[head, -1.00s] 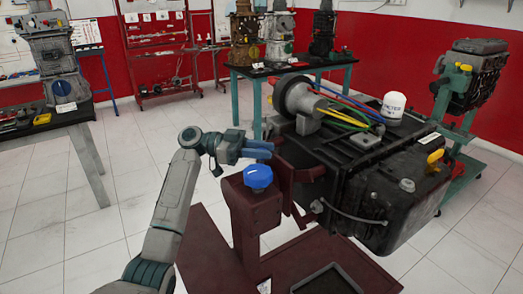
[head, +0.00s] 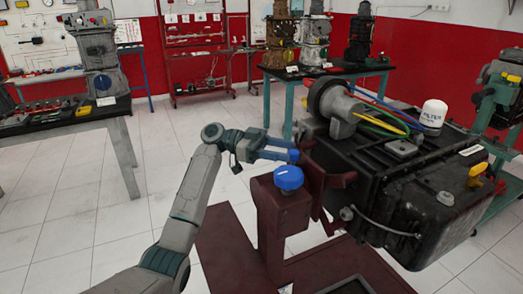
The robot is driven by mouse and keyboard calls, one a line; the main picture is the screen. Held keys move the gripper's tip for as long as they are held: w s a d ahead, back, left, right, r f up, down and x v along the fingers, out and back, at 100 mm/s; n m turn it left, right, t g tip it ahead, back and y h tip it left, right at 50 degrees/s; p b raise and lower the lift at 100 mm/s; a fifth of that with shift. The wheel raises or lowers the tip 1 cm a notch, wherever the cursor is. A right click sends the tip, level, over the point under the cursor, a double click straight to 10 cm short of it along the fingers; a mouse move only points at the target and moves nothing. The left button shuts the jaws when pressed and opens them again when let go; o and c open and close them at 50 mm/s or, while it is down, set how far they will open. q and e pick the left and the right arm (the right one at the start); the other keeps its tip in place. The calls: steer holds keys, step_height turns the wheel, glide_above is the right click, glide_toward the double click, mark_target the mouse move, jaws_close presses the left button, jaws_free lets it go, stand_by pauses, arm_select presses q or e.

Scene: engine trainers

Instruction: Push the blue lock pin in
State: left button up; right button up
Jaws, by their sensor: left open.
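The blue lock pin (head: 288,178) has a round blue knob and sits on top of the dark red stand post (head: 283,215). The stand carries the black engine (head: 410,190) on its right. My left gripper (head: 294,148) is just above and behind the blue knob in the picture. Its two blue-tipped fingers are apart and hold nothing. A gap seems to show between the fingers and the knob. How far the pin sits in the post cannot be told. My right gripper is out of the picture.
A white filter (head: 433,116) and coloured hoses sit on the engine. A table with engine parts (head: 335,70) stands behind, and a bench with tools (head: 60,118) stands at the left. Tiled floor (head: 70,220) is clear at the left.

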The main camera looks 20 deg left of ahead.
arm_select(q)
steer(key=a+b, duration=0.1)
steer(key=a, duration=0.6)
steer(key=shift+a+f+b, duration=0.15)
steer(key=shift+a+b, duration=0.2)
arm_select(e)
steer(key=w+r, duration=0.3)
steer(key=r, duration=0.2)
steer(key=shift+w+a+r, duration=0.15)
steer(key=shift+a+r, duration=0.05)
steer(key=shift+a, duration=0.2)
arm_select(q)
steer(key=shift+s, duration=0.1)
